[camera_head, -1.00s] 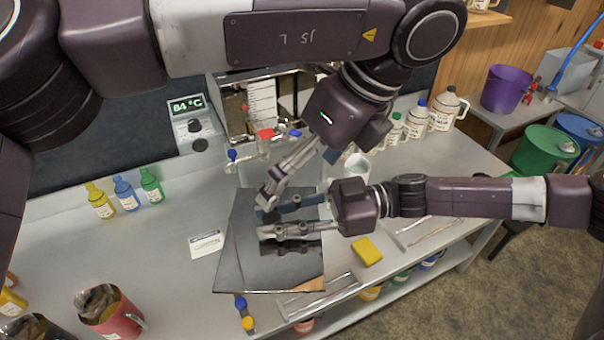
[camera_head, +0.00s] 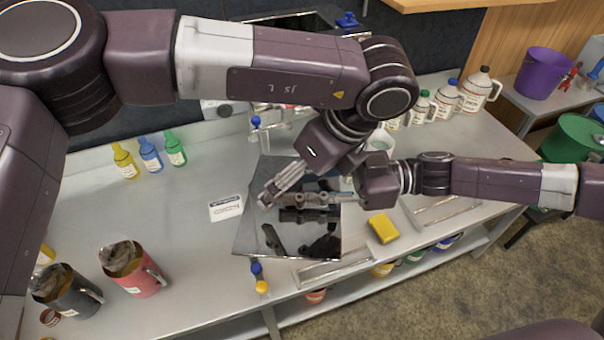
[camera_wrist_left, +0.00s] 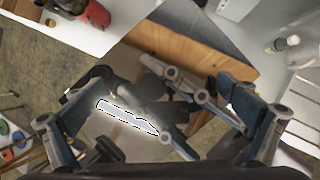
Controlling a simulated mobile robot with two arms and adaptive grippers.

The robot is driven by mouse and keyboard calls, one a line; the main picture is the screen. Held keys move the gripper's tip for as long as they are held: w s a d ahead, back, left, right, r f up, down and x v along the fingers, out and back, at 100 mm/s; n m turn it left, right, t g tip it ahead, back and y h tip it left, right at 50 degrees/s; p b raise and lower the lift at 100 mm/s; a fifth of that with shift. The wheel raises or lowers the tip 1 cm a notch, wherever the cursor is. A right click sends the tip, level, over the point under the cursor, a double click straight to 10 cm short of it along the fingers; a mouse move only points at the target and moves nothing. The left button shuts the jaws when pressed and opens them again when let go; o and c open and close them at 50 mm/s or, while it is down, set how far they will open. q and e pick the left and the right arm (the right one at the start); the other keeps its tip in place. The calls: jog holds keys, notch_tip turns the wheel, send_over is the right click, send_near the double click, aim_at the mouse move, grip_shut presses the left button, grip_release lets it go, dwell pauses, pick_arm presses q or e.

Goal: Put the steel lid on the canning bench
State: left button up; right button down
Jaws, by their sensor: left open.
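The steel lid (camera_head: 288,238) is a dark, mirror-like flat sheet in the middle of the head view. It appears to lie flat on the grey bench (camera_head: 185,215), though any gap under it is hidden. My left gripper (camera_head: 272,196) is open above the lid, its fingers pointing down and left. My right gripper (camera_head: 290,204) reaches in from the right, low over the lid's right half. Its fingers overlap their dark reflections, so contact and opening are unclear. In the left wrist view, my left gripper's fingers (camera_wrist_left: 155,125) are spread apart with nothing clearly between them.
A yellow sponge (camera_head: 383,228) lies right of the lid. A small label card (camera_head: 226,207) lies left of it. Small bottles (camera_head: 150,155), a red jug (camera_head: 133,268) and a dark jug (camera_head: 66,290) stand at left. White jugs (camera_head: 480,92) stand at back right.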

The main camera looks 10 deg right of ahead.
pick_arm(q)
jog(key=shift+c, duration=0.6)
jog(key=c, duration=1.3)
jog(key=shift+s+f, duration=0.1)
jog(key=shift+s, duration=0.05)
jog(key=c, duration=0.4)
jog(key=o, duration=1.8)
jog(key=shift+s+d, duration=0.1)
jog(key=shift+d, duration=0.05)
jog(key=shift+r, duration=0.3)
jog(key=v, duration=1.1)
jog(key=shift+r, duration=0.35)
